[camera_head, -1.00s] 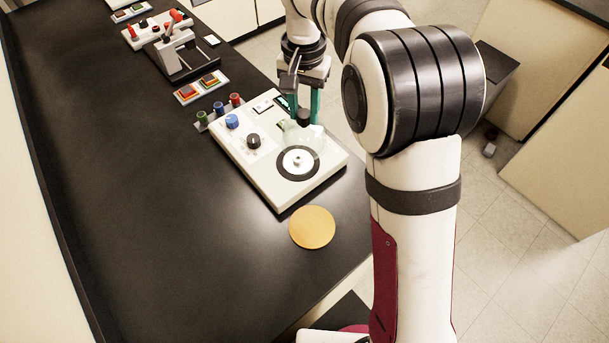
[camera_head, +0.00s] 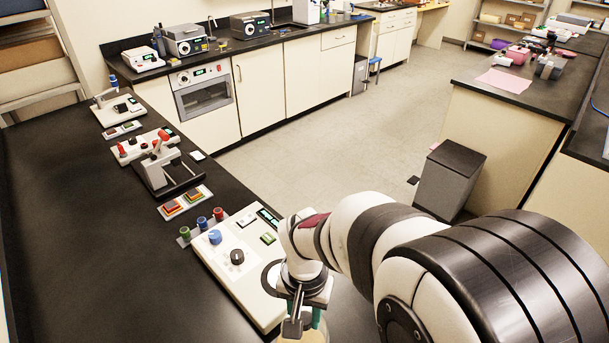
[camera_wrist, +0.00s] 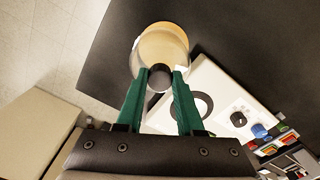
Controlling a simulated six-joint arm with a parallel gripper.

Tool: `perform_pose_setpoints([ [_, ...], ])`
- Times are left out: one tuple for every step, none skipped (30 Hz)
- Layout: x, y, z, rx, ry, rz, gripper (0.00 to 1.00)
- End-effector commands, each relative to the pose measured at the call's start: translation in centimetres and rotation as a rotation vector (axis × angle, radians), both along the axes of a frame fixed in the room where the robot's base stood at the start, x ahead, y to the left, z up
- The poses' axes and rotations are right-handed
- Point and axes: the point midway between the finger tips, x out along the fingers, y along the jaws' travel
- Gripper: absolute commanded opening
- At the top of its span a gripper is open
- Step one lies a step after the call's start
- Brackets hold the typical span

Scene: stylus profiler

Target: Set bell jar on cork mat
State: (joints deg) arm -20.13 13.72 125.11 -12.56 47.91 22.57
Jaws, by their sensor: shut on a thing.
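The clear glass bell jar (camera_wrist: 150,70) has a black knob (camera_wrist: 160,79) on top. My gripper (camera_wrist: 162,73) is shut on this knob, with a green finger on each side. The round tan cork mat (camera_wrist: 165,37) shows through and past the glass, so the jar overlaps it in the wrist view. I cannot tell whether the jar touches the mat or hangs above it. In the head view my gripper (camera_head: 302,325) is at the bottom edge, and it and the frame edge hide most of the jar and mat.
The white stylus profiler (camera_head: 235,258) stands beside my gripper, its black ring stage (camera_wrist: 200,105) uncovered. Colored vials (camera_head: 202,224) and sample trays (camera_head: 185,202) lie behind it. The black bench is clear at the left. The bench edge is close to the mat.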

Motion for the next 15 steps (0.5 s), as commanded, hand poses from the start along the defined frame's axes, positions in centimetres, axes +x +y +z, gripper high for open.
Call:
perform_pose_setpoints([
  [0.0, 0.5, -0.3, -0.001, 0.001, 0.002, 0.00],
  [0.1, 0.7, -0.7, 0.000, 0.002, 0.000, 0.00],
  [0.1, 0.8, -1.4, -0.001, 0.003, 0.000, 0.00],
  [0.0, 0.8, -2.1, -0.002, 0.005, 0.000, 0.00],
  [0.0, 0.8, -2.7, -0.002, 0.005, -0.001, 0.00],
  [0.1, 0.8, -3.4, -0.001, 0.003, -0.001, 0.00],
  [0.1, 0.8, -3.9, -0.001, 0.003, -0.001, 0.00],
  [0.1, 0.8, -4.2, 0.000, 0.002, -0.001, 0.00],
  [0.1, 0.8, -4.4, 0.000, 0.001, -0.001, 0.00],
  [0.1, 0.8, -4.5, 0.000, 0.000, -0.001, 0.00],
  [0.2, 0.8, -4.5, 0.001, 0.000, -0.001, 0.00],
  [0.2, 0.8, -4.5, 0.001, -0.001, -0.001, 0.00],
  [0.2, 0.8, -4.5, 0.001, -0.001, -0.001, 0.00],
  [0.2, 0.8, -4.5, 0.001, -0.001, -0.001, 0.00],
  [0.2, 0.8, -4.5, 0.001, -0.001, -0.001, 0.00],
])
